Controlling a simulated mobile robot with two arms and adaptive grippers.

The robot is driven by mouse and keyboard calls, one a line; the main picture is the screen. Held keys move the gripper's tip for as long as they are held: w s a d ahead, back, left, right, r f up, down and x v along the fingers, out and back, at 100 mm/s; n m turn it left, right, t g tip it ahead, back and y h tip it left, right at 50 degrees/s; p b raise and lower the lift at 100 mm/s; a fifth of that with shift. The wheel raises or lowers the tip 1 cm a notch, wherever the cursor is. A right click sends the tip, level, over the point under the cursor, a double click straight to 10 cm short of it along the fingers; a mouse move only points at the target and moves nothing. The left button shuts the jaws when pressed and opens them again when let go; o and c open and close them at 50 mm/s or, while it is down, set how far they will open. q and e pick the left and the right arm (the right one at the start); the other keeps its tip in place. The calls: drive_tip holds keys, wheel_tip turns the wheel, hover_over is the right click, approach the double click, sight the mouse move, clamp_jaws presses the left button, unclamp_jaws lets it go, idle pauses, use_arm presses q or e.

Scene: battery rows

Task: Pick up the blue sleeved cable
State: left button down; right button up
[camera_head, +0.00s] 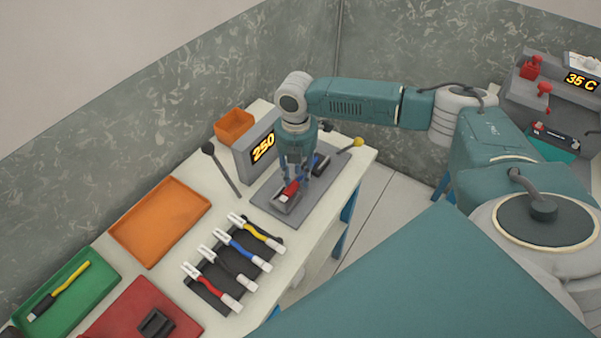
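The blue sleeved cable (235,246) lies across the dark rack (206,294) on the table, between the yellow sleeved cable and the black one. It has white ends, and nothing holds it. My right gripper (296,179) points down over the grey tester plate (262,196), beyond and to the right of the rack. Its fingers are around or just above a small item with red and blue parts (290,188). I cannot tell whether they grip it. My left gripper is not in view.
Yellow (263,234), black (228,267) and red (218,287) sleeved cables share the rack. A display reading 250 (262,149) stands behind the plate. Orange (119,231), green (108,274) and red (193,325) trays lie to the left. A probe (222,171) lies near the display.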

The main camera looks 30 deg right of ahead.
clamp_jaws()
